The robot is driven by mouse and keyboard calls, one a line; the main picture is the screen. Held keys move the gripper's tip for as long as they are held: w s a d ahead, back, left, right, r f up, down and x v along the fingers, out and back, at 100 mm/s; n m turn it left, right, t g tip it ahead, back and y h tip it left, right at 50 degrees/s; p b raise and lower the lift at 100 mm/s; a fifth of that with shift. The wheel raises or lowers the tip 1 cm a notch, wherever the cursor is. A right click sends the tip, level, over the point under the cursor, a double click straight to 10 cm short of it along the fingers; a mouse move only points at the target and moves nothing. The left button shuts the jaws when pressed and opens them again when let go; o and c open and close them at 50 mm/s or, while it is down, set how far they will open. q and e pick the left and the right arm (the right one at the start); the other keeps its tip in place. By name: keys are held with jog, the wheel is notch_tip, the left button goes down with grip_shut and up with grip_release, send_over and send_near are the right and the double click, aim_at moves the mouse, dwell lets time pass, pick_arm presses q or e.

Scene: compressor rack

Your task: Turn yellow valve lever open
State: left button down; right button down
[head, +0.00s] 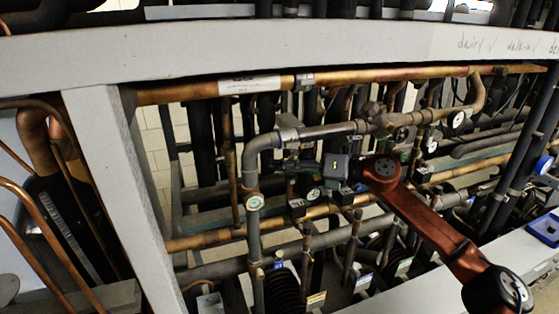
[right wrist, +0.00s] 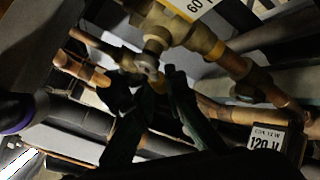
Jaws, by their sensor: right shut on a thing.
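My right arm reaches in from the lower right in the head view, and my right gripper (head: 304,165) is among the pipes below a grey pipe elbow. In the right wrist view, the two dark fingers of my right gripper (right wrist: 150,88) are closed around a small part below a brass valve body (right wrist: 196,38). A little yellow, apparently the valve lever (right wrist: 163,80), shows between the fingers; most of it is hidden by them. I cannot make out the lever in the head view, and its angle is unclear. My left gripper is not in view.
A white beam (head: 250,45) crosses above, and a white post (head: 110,150) stands at the left. A long copper pipe (head: 390,75) runs under the beam. A blue object (head: 545,228) lies on the right ledge.

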jog(key=shift+w+d+r, duration=0.1)
jog(key=shift+d+r, duration=0.05)
jog(key=c, duration=2)
grip_release()
jog(key=shift+o, duration=0.2)
